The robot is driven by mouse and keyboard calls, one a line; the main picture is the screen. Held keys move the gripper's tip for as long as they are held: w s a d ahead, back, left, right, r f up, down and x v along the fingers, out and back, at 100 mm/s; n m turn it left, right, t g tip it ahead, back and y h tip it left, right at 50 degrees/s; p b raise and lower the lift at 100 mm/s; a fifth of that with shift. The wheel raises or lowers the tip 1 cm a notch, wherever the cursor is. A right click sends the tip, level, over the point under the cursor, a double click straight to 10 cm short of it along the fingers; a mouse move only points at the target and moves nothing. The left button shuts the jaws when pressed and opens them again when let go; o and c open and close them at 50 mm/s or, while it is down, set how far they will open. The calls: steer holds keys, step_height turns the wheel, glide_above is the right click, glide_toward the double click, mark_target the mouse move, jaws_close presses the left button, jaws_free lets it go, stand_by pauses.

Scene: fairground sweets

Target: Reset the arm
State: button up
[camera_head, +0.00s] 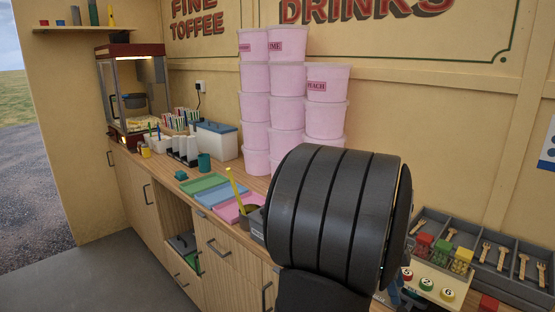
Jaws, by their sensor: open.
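A large dark ribbed part of my own arm fills the lower middle of the head view, close to the camera. My gripper does not show; the arm may hide it. The arm covers part of the wooden counter (223,172) and whatever lies behind it there.
Stacked pink tubs (256,108) stand behind the arm. Left are green, blue and pink trays (200,186), a grey cup (247,211) with a yellow stick, a blue-lidded box (217,140) and a popcorn machine (134,95). Right are numbered discs (426,284) and a grey cutlery tray (497,278).

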mark_target(403, 311)
steer(key=x, duration=0.8)
steer(key=shift+s+f, duration=0.1)
steer(key=shift+f, duration=0.3)
steer(key=w+a, duration=0.8)
steer(key=shift+w+a+r, duration=0.2)
steer(key=shift+w+a, duration=0.05)
steer(key=shift+w, duration=0.1)
steer(key=w+a+r+m+t, duration=0.1)
steer(key=w+r, duration=0.1)
steer(key=r, duration=0.8)
steer(key=w+a+r+m+t, duration=0.1)
steer(key=w+r+m+t, duration=0.1)
steer(key=r, duration=0.8)
steer(key=shift+a+r, duration=0.25)
steer(key=shift+r, duration=0.15)
steer(key=shift+w, duration=0.15)
